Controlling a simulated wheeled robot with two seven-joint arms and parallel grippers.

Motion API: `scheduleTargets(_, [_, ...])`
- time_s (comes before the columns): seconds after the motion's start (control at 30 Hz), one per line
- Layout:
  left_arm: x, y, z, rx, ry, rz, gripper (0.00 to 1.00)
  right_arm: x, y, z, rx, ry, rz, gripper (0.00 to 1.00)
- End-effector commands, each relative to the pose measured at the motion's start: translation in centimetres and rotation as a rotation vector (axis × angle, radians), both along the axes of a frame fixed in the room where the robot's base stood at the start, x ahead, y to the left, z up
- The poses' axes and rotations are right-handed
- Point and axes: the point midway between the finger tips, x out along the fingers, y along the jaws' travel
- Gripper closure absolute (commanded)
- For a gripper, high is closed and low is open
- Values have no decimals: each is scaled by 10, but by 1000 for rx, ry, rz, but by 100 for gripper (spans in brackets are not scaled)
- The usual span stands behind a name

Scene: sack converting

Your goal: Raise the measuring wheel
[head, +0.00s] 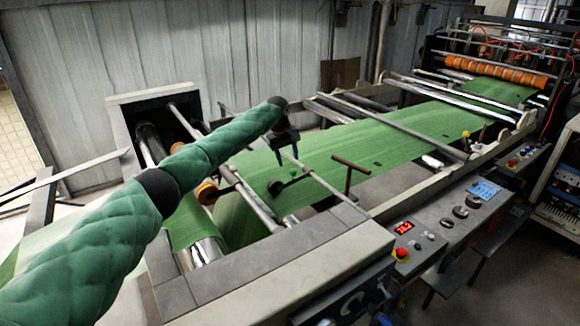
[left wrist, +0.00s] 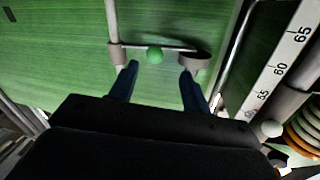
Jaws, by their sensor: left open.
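The measuring wheel (head: 275,187) is a small dark wheel on a thin arm with a green ball knob (head: 292,172). It sits low at the green woven web, and I cannot tell whether it touches. In the left wrist view the wheel (left wrist: 197,59) is at the right end of a thin bar, with the green knob (left wrist: 155,56) near the bar's middle. My left gripper (head: 287,160) is open and empty, just above the knob. In the left wrist view its fingers (left wrist: 158,72) stand apart on either side of the knob. My right gripper is not in view.
The green web (head: 390,140) runs through the machine. A brown T-shaped handle (head: 350,168) stands right of the wheel. A numbered scale (left wrist: 283,55) lies at the right in the wrist view. A control panel (head: 460,207) is at the front right.

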Motion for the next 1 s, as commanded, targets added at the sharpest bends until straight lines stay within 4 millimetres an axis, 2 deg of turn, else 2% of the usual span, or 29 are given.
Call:
scheduleTargets(0.2, [2,-8,-28,2,3,-4,52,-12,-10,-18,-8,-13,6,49])
scheduleTargets(0.4, [4,-11,-47,1,2,-3,52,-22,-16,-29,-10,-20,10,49])
scheduleTargets(0.8, [5,-13,-55,0,1,-4,52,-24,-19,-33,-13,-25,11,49])
scheduleTargets(0.83, [5,-13,-55,0,1,-4,54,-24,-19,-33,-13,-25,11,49])
scheduleTargets(1.0, [5,-13,-54,0,1,-4,87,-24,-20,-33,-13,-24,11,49])
